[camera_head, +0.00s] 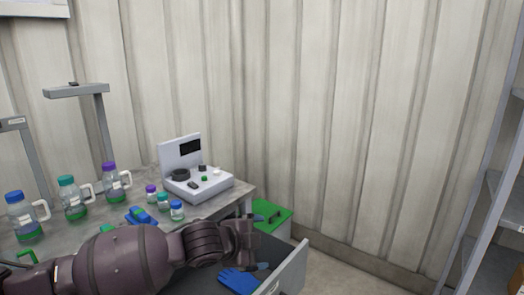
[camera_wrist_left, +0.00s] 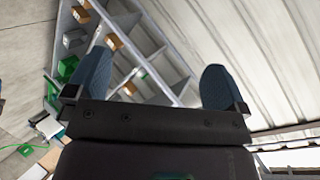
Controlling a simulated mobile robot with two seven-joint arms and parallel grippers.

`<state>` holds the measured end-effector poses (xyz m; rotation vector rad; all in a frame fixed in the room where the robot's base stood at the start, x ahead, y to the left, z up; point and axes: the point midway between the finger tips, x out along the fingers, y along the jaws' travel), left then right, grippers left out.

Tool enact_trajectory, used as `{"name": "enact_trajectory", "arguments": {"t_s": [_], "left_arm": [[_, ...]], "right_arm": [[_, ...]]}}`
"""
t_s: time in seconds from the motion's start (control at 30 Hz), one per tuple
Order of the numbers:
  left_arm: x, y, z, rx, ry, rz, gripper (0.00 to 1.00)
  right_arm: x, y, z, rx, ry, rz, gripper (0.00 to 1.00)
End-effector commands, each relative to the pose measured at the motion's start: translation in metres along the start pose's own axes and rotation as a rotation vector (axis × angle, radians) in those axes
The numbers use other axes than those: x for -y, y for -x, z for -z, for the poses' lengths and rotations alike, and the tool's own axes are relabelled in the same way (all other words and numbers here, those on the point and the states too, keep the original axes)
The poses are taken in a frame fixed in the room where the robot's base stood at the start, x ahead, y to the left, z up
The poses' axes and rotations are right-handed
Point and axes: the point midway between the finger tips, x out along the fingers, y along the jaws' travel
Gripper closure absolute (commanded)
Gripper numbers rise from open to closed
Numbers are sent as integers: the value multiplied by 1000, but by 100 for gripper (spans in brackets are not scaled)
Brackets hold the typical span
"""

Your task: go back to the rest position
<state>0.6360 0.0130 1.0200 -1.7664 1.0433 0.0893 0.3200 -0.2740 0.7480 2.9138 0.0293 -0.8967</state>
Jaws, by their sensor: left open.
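My left gripper (camera_head: 250,242) is at the right end of my left arm, above the open drawer at the table's right side in the head view. In the left wrist view its two blue-grey fingers (camera_wrist_left: 157,78) stand wide apart with nothing between them. My right gripper is in neither view.
The grey table (camera_head: 130,209) holds several bottles with coloured caps and a white device (camera_head: 200,185). Blue gloves (camera_head: 240,280) lie in the open drawer (camera_head: 290,267). A green-lidded bin (camera_head: 273,212) stands behind it. A shelf rack (camera_head: 490,220) stands at the far right.

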Motion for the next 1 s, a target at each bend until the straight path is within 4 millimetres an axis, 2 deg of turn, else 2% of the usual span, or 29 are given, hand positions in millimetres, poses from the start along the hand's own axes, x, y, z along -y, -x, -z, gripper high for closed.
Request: {"name": "enact_trajectory", "arguments": {"t_s": [0.1, 0.2, 0.33, 0.43, 0.57, 0.77, 1.0], "left_arm": [[-14, 0, 14, -97, 132, 68, 1], [-21, 4, 17, -158, 239, 129, 1], [-31, 12, 12, -214, 373, 204, 1], [-40, 20, 0, -236, 470, 261, 1], [-55, 32, -21, -242, 591, 334, 1], [-89, 54, -67, -198, 754, 442, 1], [-151, 89, -131, -65, 914, 549, 1]], "right_arm": [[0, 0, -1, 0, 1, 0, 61], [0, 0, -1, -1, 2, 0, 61], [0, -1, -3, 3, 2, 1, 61], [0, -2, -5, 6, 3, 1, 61], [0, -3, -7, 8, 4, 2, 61], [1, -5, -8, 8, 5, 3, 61], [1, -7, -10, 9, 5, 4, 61]]}}
